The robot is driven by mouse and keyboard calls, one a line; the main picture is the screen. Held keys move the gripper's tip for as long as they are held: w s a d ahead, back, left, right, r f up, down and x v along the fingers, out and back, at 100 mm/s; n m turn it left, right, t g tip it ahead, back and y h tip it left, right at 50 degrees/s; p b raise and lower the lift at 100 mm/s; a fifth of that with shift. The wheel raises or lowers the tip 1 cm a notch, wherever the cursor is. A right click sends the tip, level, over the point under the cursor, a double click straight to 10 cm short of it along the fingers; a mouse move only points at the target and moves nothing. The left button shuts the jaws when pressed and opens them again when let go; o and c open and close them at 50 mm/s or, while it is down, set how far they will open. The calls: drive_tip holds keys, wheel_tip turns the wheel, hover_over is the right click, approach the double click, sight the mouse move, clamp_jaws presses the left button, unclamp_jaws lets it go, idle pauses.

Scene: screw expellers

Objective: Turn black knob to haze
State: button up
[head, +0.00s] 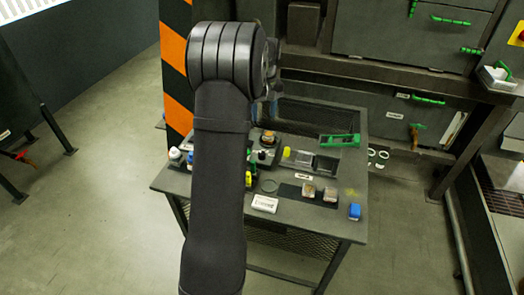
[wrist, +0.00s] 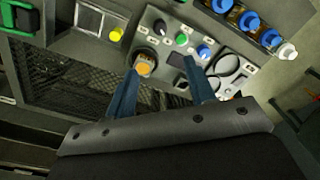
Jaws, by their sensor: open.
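A black knob (wrist: 160,27) sits on a grey control panel (wrist: 166,50) in the wrist view, with green (wrist: 181,40) and blue (wrist: 204,51) knobs beside it. An orange-topped knob (wrist: 143,68) is by my left finger. Small white labels are near the knobs, too small to read. My gripper (wrist: 160,65) is open and empty, its two blue-grey fingers pointing toward the panel. The black knob shows beyond the fingertips, not between them. In the head view the panel (head: 264,157) is on the table, partly hidden by my arm.
Blue-capped bottles (wrist: 247,20) stand in a row beside the panel. A yellow knob (wrist: 116,34) is at its other side.

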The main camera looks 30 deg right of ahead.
drive_tip(key=n, duration=0.1)
approach(262, 153)
drive_tip(key=shift+n, duration=0.3)
wheel_tip(262, 153, down, 9)
drive_tip(key=shift+a+r, duration=0.1)
drive_tip(key=shift+w, duration=0.1)
drive_tip(key=shift+c, duration=0.2)
drive_tip(key=c, duration=0.9)
